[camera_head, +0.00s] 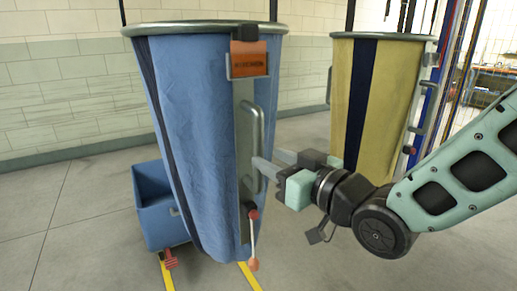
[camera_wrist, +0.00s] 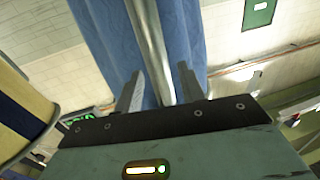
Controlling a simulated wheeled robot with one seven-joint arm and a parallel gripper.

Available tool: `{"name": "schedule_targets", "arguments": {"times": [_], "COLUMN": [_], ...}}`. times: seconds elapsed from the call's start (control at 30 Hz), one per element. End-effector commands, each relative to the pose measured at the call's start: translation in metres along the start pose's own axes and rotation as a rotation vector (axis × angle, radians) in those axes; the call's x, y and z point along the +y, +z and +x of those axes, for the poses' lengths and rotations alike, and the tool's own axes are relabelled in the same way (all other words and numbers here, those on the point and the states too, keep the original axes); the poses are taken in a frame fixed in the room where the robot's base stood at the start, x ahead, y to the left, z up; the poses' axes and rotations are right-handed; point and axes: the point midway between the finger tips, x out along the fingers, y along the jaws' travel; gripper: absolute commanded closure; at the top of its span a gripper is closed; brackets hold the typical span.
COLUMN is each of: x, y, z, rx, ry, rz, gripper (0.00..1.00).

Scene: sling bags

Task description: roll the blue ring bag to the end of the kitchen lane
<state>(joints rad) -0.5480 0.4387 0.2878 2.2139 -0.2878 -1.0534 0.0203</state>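The blue ring bag (camera_head: 195,120) hangs from a grey metal ring at the centre left of the head view, its lower end narrower. An orange label (camera_head: 248,59) sits near its top, with a grey upright handle (camera_head: 258,135) below. A small lever with an orange knob (camera_head: 253,264) hangs low on its front. My gripper (camera_head: 268,162) is open at the bag's right side, beside the handle. In the wrist view, the handle bar (camera_wrist: 152,42) runs between the two spread fingers (camera_wrist: 159,80), with gaps on both sides. Blue cloth (camera_wrist: 105,35) lies behind it. Whether the bar is fully between the fingertips is unclear.
A yellow bag with a navy stripe (camera_head: 383,90) hangs to the right, behind my arm. A blue bin (camera_head: 158,205) stands on the floor behind the blue bag. Yellow lines (camera_head: 249,276) mark the floor. A pale block wall (camera_head: 60,90) closes the back left.

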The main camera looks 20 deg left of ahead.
Motion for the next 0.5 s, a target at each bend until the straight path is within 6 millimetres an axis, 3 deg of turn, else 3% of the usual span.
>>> {"name": "schedule_targets", "arguments": {"times": [0.2, 0.5], "x": [0.000, 0.000], "y": [-0.001, 0.000], "z": [0.034, 0.048], "rx": [0.001, 0.000], "ry": [0.000, 0.001], "rz": [0.002, 0.001], "gripper": [0.61, 0.61]}}
